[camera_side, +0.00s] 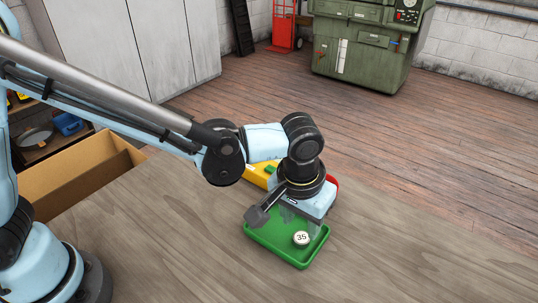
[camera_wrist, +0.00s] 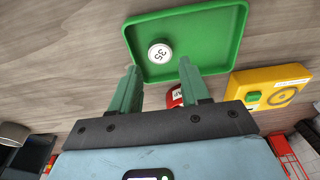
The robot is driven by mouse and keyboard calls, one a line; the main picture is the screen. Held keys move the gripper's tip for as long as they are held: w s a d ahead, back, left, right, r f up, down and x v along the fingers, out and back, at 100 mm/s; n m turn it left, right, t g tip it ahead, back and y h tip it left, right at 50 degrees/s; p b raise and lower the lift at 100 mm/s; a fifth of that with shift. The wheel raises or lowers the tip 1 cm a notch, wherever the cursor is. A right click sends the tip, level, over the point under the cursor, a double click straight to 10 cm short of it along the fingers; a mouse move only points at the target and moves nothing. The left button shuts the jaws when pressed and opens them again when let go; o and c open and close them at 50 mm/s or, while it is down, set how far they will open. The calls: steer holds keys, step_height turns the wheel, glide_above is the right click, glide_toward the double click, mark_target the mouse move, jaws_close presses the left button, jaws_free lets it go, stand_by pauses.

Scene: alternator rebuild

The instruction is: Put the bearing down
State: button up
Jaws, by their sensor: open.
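The bearing appears to be the small round piece with a white face marked 35 (camera_side: 301,239). It lies flat in the green tray (camera_side: 268,243), on the tray floor away from the walls. In the wrist view the bearing (camera_wrist: 160,53) sits just beyond my fingertips, in the left part of the tray (camera_wrist: 215,30). My gripper (camera_side: 300,222) is over the tray, pointing down. In the wrist view my gripper (camera_wrist: 159,66) has its two green fingers spread wide apart, with nothing between them. The fingers look apart from the bearing.
A yellow box with a green button (camera_wrist: 268,87) stands close beside the tray. A red labelled object (camera_wrist: 175,97) is partly hidden behind my right finger. An open cardboard box (camera_side: 85,172) is at the left. The wooden table (camera_side: 400,262) right of the tray is clear.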

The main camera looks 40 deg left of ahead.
step_height(320, 180, up, 7)
steer(key=s, duration=0.1)
steer(key=s+a+t, duration=0.2)
steer(key=a, duration=1)
steer(key=s+a+r+t, duration=0.1)
steer(key=s+a+t, duration=0.1)
steer(key=a, duration=1.1)
steer(key=shift+s+a+r+t, duration=0.15)
steer(key=shift+s+a+t, duration=0.1)
steer(key=shift+t, duration=0.45)
